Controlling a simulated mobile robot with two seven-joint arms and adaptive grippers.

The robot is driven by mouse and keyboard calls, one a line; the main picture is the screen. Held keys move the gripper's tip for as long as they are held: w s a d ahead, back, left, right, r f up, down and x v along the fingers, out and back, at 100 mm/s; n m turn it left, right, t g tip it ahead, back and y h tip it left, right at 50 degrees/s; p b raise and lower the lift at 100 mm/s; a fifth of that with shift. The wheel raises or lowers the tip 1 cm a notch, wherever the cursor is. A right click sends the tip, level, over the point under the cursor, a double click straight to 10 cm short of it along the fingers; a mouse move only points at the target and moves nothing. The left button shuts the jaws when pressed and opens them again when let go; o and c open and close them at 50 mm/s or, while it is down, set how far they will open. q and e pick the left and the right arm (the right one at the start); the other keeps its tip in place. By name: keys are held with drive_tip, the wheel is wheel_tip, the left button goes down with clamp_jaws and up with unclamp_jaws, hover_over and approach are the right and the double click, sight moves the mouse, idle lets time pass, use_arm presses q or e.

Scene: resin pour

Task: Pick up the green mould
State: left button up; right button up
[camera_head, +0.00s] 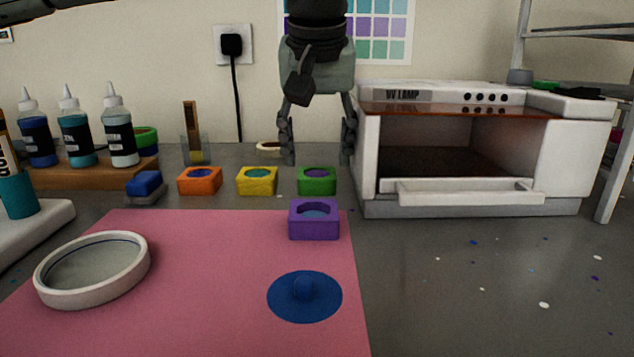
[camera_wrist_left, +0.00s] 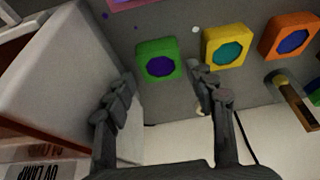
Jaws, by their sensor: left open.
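The green mould (camera_head: 317,181) is a small square block with a round purple-filled hollow. It sits on the grey bench, behind the purple mould (camera_head: 314,219) and left of the UV lamp. My left gripper (camera_head: 317,160) points down above and a little behind it, open and empty, its fingers apart. In the left wrist view the green mould (camera_wrist_left: 158,61) lies beyond and between the spread fingers (camera_wrist_left: 167,88), not touched by them. My right gripper is not in view.
A yellow mould (camera_head: 258,181) and an orange mould (camera_head: 200,181) stand to the left. The white UV lamp (camera_head: 572,160) is close on the right, its front open. A pink mat (camera_head: 200,290) holds a white round tray (camera_head: 92,268) and a blue disc (camera_head: 304,297).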

sight(317, 174)
use_arm(q)
drive_tip(key=x, duration=0.4)
drive_tip(key=shift+f, duration=0.1)
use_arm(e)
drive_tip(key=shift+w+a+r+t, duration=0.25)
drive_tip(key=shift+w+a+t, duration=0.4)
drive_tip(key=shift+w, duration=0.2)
use_arm(q)
drive_tip(key=shift+c, duration=0.6)
drive_tip(key=c, duration=0.7)
